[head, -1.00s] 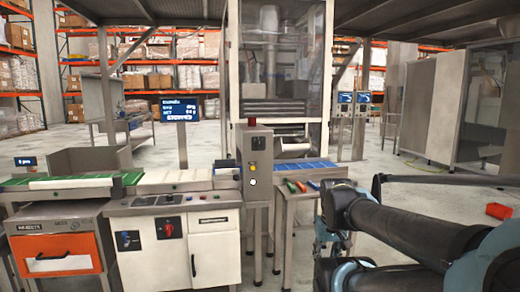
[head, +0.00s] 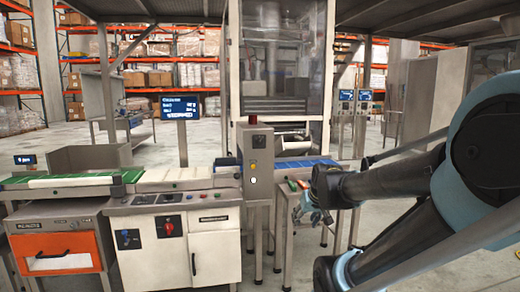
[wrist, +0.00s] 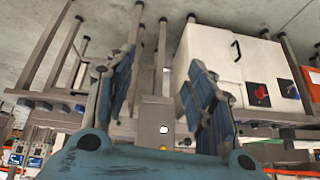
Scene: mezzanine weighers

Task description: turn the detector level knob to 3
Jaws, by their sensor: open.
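A narrow grey control post (head: 244,208) stands right of the white cabinet in the head view. It carries a dark square fitting (head: 259,142), a yellow button and a white button. The cabinet front has a red knob (head: 168,227) and a dark blue knob plate (head: 128,240). I cannot read a scale or tell which one is the detector level knob. My gripper (head: 304,214) is right of the post, apart from it, open and empty. In the wrist view my spread blue fingers (wrist: 160,92) frame the post (wrist: 152,112), with the red knob (wrist: 260,94) to the right.
A conveyor (head: 180,178) runs along the cabinet top. A side table (head: 290,196) with small coloured items stands right of the post, close to my gripper. A tall glazed machine (head: 278,55) rises behind. An orange-fronted unit (head: 60,252) is at the left. Floor before the cabinets is mostly out of view.

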